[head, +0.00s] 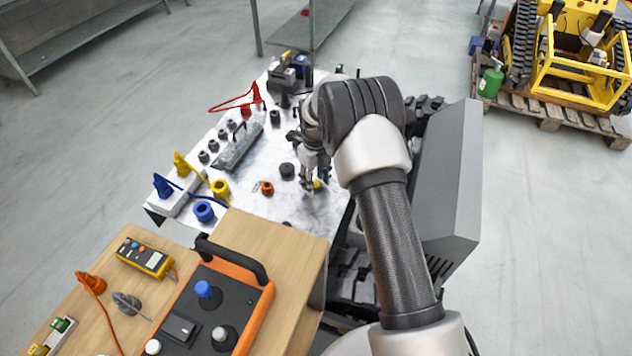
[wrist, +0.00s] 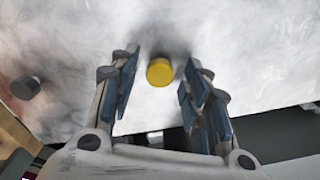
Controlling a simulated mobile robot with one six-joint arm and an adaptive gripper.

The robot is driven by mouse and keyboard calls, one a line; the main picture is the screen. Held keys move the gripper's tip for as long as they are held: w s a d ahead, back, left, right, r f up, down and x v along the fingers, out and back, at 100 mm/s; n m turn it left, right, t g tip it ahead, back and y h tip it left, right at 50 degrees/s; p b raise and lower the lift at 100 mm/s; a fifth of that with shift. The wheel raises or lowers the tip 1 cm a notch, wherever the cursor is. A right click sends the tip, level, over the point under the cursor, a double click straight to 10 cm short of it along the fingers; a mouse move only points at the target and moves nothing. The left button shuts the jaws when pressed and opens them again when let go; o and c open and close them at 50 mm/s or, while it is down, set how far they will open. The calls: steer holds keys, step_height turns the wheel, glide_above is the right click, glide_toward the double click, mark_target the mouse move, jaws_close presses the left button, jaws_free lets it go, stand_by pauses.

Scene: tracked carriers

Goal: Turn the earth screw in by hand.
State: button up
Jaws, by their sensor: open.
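A small yellow round knob (wrist: 159,71), which looks like the earth screw, stands on the pale scuffed panel (wrist: 235,35). In the wrist view it lies between the tips of my open gripper (wrist: 161,62), with a gap on each side. The fingers do not appear to touch it. In the head view my gripper (head: 318,172) points down at the panel's right part, and the yellow knob (head: 317,185) shows partly beside the fingers. How deep the screw sits cannot be told.
A dark round knob (head: 287,171) and an orange ring (head: 267,188) sit left of the gripper. Blue (head: 204,211) and yellow (head: 220,190) sockets are further left. A wooden table (head: 290,250) with an orange-edged control box (head: 215,310) stands in front.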

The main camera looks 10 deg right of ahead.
steer(key=n, duration=1)
steer(key=shift+n, duration=0.4)
steer(key=n, duration=0.3)
steer(key=shift+n, duration=0.3)
steer(key=n, duration=0.3)
steer(key=shift+n, duration=0.4)
steer(key=n, duration=1.1)
steer(key=shift+c, duration=0.3)
